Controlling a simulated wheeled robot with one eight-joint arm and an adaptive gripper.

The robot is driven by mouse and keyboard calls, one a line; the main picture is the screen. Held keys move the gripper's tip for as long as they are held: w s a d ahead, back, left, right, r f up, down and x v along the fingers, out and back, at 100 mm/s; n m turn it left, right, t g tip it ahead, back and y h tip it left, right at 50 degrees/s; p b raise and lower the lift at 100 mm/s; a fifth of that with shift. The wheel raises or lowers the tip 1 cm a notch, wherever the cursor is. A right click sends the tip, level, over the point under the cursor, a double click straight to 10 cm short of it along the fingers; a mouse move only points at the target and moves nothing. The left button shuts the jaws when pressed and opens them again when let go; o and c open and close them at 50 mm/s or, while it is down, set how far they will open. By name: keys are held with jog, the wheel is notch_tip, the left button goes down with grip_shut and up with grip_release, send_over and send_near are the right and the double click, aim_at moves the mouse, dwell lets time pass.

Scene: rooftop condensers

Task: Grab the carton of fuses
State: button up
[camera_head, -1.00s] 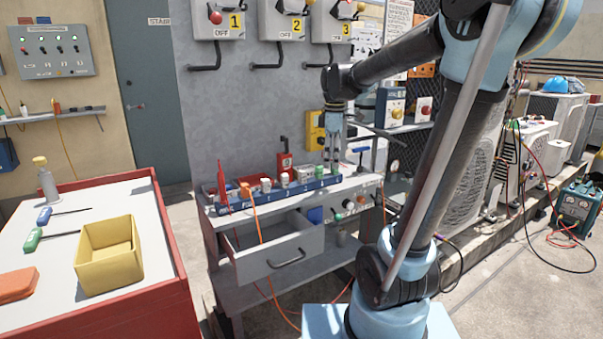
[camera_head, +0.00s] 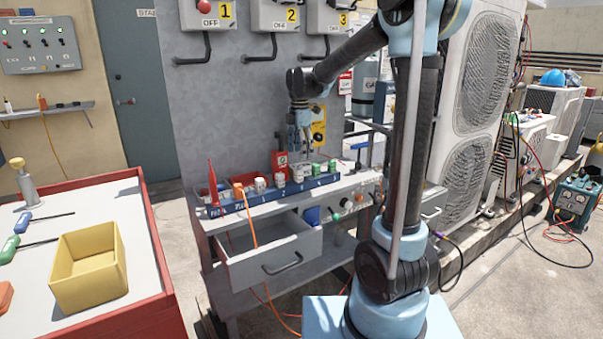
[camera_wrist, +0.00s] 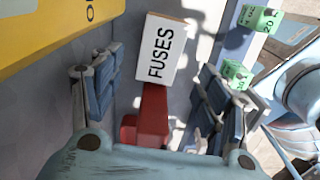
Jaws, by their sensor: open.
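The carton of fuses (camera_wrist: 160,50) is a white box with FUSES in black and a brown-orange edge, in the wrist view. It lies ahead of my gripper (camera_wrist: 158,95), between the lines of the two fingers and beyond their tips. My gripper is open with nothing between its pads. In the head view my gripper (camera_head: 303,148) points down over the back of the grey bench, behind the blue rail. I cannot make out the carton clearly in the head view.
A red object (camera_wrist: 150,122) lies just below the carton, between the fingers. The blue rail (camera_head: 270,193) with several green and white pieces runs along the bench. A yellow box (camera_wrist: 45,30) is close on the left. The bench drawer (camera_head: 270,250) stands open.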

aim_at(300, 165)
jog(key=shift+w+f, duration=0.1)
jog(key=shift+f, duration=3.45)
jog(key=c, duration=1.2)
